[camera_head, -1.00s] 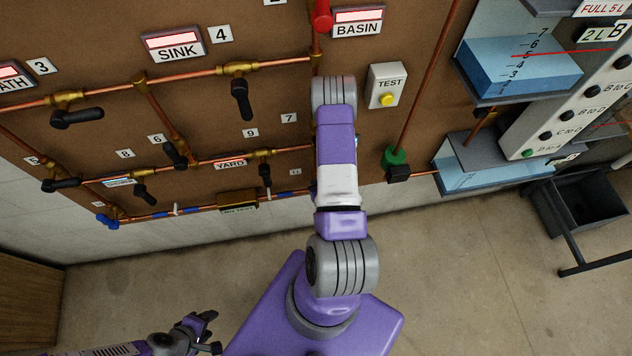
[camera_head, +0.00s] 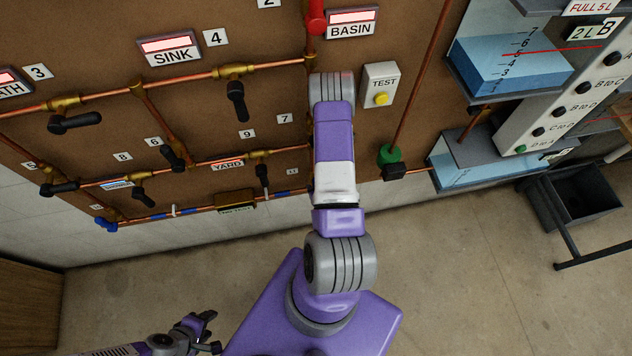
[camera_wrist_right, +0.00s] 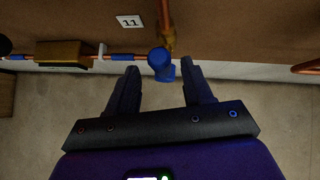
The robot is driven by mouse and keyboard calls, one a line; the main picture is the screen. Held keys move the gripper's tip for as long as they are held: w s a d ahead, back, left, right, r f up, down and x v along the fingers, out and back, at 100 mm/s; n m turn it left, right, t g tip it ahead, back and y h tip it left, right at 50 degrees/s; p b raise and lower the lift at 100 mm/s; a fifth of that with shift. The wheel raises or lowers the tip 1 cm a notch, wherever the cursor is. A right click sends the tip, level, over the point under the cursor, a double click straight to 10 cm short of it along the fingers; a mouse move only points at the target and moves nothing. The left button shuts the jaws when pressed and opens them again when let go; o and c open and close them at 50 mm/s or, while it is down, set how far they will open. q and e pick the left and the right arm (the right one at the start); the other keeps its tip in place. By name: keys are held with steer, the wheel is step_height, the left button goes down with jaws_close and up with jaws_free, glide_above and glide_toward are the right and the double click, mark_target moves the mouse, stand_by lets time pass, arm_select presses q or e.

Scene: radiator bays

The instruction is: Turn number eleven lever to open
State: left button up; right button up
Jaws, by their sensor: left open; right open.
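The number 11 label (camera_wrist_right: 130,21) is on the brown board in the right wrist view; its small plate also shows in the head view (camera_head: 292,171). Just right of and below it, a blue valve part (camera_wrist_right: 161,64) sits at the end of a copper pipe. I take it for the number eleven lever; its handle direction is hard to tell. My right gripper (camera_wrist_right: 160,78) is open, with one finger on each side of the blue part and visible gaps. In the head view my right arm hides this spot. My left gripper (camera_head: 212,332) is open and empty, low over the floor.
A brass block (camera_wrist_right: 62,53) is on the pipe to the left. Several black levers, such as one under number 4 (camera_head: 236,100), stick out from the board. A test box (camera_head: 380,85) and water tanks (camera_head: 510,65) are to the right. The floor below is clear.

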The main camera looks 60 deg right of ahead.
arm_select(q)
steer(key=shift+r+p, duration=1.55)
steer(key=shift+r, duration=0.5)
arm_select(e)
steer(key=shift+v, duration=1.85)
